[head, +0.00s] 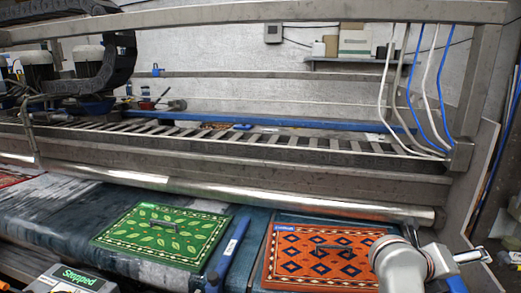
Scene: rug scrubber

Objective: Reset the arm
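Dark and metal parts beyond the ring (441,262) may be my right gripper. Its fingers cannot be made out, so I cannot tell whether it is open or shut. My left arm and gripper are not in view.
A green leaf-patterned rug (140,240) and an orange diamond-patterned rug (290,262) lie on the dark blue bed (60,212), each with a dark handle-like piece on it. A blue bar (229,252) lies between them. A metal roller (250,195) and frame stand behind. A "Stopped" sign (78,277) is at bottom left.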

